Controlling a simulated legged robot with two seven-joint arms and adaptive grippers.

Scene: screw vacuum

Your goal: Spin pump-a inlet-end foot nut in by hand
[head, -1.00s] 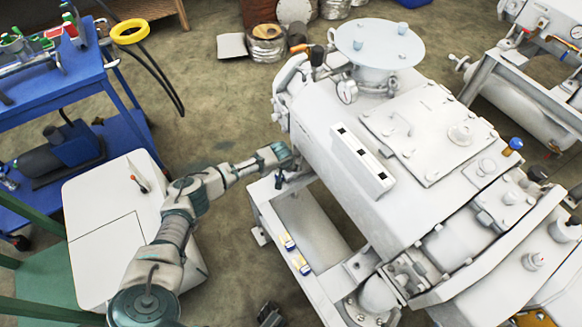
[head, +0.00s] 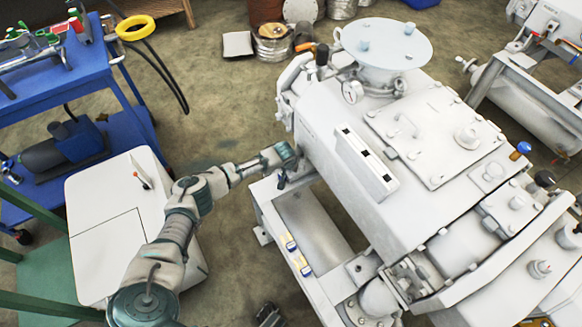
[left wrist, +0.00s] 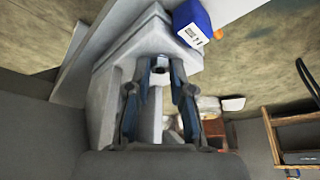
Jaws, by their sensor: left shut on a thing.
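Pump-a (head: 350,165) is the large pale grey machine in the middle of the head view, on a pale frame (head: 262,212). My left gripper (head: 287,157) is at the frame's upper left corner, beside the pump's end. In the left wrist view my left gripper (left wrist: 159,70) has its two fingers close together on a small dark piece, which looks like the foot nut (left wrist: 158,66). It is against a pale part of the frame. The fingers hide most of the nut, and its thread engagement cannot be seen.
A blue cart (head: 45,85) and a white cabinet (head: 105,235) stand to the left. Cans (head: 272,45) stand on the floor behind. Another pump (head: 525,110) is at the right. A blue container (left wrist: 190,20) shows in the left wrist view.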

